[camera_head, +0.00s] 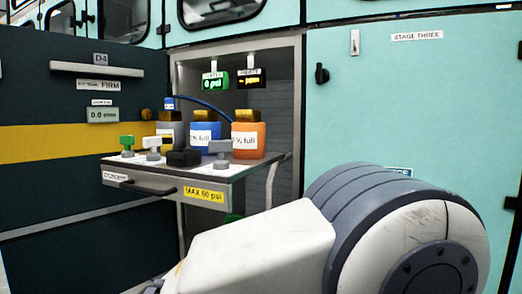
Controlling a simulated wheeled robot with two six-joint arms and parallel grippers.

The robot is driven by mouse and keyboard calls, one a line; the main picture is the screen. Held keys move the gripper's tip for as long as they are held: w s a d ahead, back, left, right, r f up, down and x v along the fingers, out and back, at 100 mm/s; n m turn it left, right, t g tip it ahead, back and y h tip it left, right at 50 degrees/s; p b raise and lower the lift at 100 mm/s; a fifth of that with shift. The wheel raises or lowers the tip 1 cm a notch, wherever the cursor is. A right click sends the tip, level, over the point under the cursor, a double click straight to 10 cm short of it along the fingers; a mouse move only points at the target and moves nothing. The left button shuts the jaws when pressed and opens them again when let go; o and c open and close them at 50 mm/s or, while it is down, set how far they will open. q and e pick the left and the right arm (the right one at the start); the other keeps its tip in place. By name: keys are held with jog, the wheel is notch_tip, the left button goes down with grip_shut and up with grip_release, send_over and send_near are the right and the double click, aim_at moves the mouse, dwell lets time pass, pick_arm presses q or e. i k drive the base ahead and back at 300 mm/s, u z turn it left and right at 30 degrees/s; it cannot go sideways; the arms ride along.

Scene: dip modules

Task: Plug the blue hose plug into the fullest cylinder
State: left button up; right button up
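Three box-shaped cylinders stand at the back of a pull-out shelf: a grey one (170,132), a blue one (205,137) and an orange one (249,140). Each has a brass-coloured top. The blue and orange ones carry white "% full" labels, whose numbers are too small to read surely. A thin blue hose (205,104) arches behind them. A small blue piece with a white label (169,104), seemingly the hose plug, is at its left end, above the grey cylinder; I cannot tell whether it is seated. Neither gripper shows.
The shelf (145,190) bears green (127,142), white (152,144), black (183,158) and grey (220,150) knob-like parts along its front. A "MAX 60 psi" label (204,194) is on its face. Displays (215,81) hang above. My white arm fills the lower right foreground.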

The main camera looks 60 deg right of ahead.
aim_at(206, 126)
jog(key=z, duration=0.05)
jog(key=i, duration=1.2)
jog(key=z, duration=2.15)
